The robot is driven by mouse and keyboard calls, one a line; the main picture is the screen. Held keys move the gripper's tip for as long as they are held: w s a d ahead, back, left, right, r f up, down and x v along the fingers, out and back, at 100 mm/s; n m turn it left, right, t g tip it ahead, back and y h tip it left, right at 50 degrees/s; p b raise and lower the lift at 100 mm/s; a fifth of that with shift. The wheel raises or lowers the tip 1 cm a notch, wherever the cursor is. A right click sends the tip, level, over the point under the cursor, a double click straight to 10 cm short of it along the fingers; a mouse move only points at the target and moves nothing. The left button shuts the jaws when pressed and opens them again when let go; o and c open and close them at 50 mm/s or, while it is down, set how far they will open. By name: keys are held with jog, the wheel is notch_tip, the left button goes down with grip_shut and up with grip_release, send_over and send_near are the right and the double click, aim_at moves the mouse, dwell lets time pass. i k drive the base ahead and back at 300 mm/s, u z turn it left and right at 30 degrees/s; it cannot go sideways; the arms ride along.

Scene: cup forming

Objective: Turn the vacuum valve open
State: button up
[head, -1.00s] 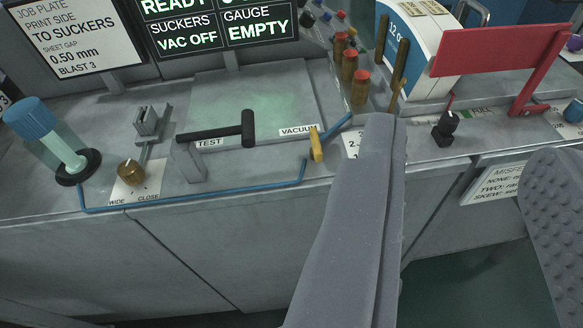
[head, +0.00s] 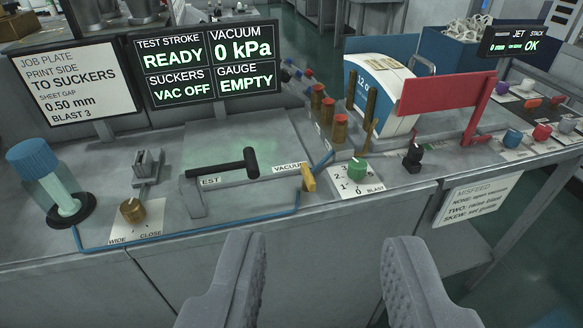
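The vacuum valve is a small yellow lever (head: 308,177) on the blue line at the bench's front edge, beside the VACUUM label (head: 288,168). It stands roughly upright, tilted a little. The display (head: 205,70) reads 0 kPa, VAC OFF and GAUGE EMPTY. My gripper (head: 322,245) is open and empty, its two grey fingers wide apart. It is in front of the bench, below the yellow lever in the picture and not touching it.
A black test handle (head: 222,165) is left of the lever. A green blast knob (head: 357,169) is close on its right. Brass posts with red tops (head: 327,112) and a red plate (head: 440,94) stand behind.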

aim_at(309, 183)
jog(key=u, duration=0.05)
jog(key=i, duration=1)
jog(key=z, duration=0.05)
